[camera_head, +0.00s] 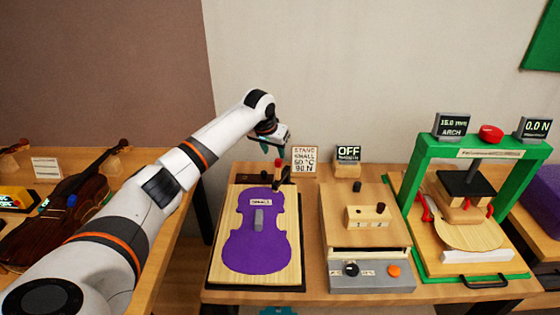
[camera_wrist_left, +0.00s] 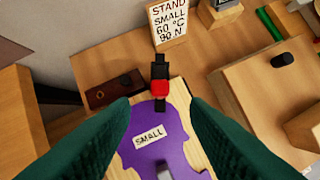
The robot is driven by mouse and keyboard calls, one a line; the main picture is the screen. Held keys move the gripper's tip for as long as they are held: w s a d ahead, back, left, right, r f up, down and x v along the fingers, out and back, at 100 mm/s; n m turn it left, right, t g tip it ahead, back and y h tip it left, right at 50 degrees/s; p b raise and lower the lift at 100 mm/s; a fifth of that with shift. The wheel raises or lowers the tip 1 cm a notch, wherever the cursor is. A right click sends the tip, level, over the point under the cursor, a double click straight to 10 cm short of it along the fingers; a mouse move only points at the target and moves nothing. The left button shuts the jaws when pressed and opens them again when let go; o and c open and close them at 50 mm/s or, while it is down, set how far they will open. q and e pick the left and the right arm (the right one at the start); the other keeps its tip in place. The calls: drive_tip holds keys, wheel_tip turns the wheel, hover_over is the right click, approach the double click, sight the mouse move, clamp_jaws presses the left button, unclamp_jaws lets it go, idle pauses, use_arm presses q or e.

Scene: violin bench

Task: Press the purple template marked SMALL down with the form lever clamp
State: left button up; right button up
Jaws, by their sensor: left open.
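The purple violin-shaped template (camera_head: 262,247) lies flat on a pale wooden board (camera_head: 228,270), its white label reading SMALL (camera_wrist_left: 149,135). A grey bar (camera_head: 259,219) rests over its middle. The form lever clamp stands at the board's far end with a red knob (camera_head: 277,162) on a dark lever; in the left wrist view the red knob (camera_wrist_left: 159,88) lies just beyond the fingertips, between their lines. My left gripper (camera_head: 266,146) is open and empty, above and behind the clamp, fingers pointing down toward it.
A sign (camera_head: 305,160) reading STAND SMALL 60 °C 90 N stands behind the clamp, beside an OFF display (camera_head: 348,153). A wooden unit with a grey control panel (camera_head: 370,277) and a green press frame (camera_head: 408,188) stand right. A violin (camera_head: 70,205) lies left. A teal piece (camera_head: 278,311) shows at the bottom edge.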

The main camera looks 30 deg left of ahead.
sight(278, 160)
use_arm(q)
drive_tip(key=x, duration=0.4)
drive_tip(key=shift+f, duration=0.1)
drive_tip(key=x, duration=0.4)
drive_tip(key=shift+w+f+p, duration=0.15)
drive_tip(key=shift+w+p, duration=0.15)
drive_tip(key=shift+w+f, duration=0.1)
drive_tip(key=shift+f, duration=0.15)
drive_tip(key=c, duration=0.8)
clamp_jaws()
use_arm(e)
drive_tip(key=shift+w+a+r, duration=0.15)
drive_tip(key=shift+w+r, duration=0.15)
drive_tip(key=shift+r, duration=0.15)
